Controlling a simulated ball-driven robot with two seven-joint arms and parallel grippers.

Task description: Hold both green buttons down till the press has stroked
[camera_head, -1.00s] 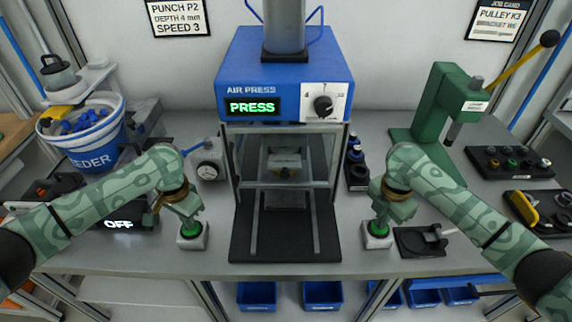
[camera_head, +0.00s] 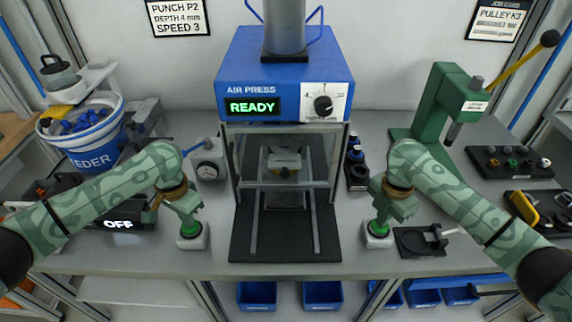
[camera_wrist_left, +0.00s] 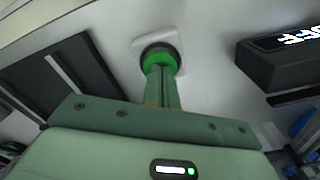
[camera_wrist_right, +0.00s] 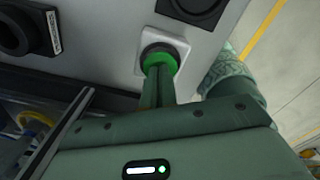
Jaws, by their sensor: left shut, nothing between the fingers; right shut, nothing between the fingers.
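The left green button (camera_head: 194,238) sits on a small white box at the bench front, left of the press; it also shows in the left wrist view (camera_wrist_left: 162,56). My left gripper (camera_head: 191,222) is shut and empty, fingertips pointing down at the button. The right green button (camera_head: 377,229) sits on a matching box right of the press, and shows in the right wrist view (camera_wrist_right: 160,56). My right gripper (camera_head: 380,221) is shut and empty, its tips over that button. I cannot tell whether either button is pressed. The blue air press (camera_head: 283,78) shows READY on its display (camera_head: 252,107).
A part (camera_head: 285,161) sits inside the press frame. A green lever press (camera_head: 437,105), black fixture (camera_head: 425,241) and trays are on the right. Blue bins (camera_head: 323,296) hang below the bench.

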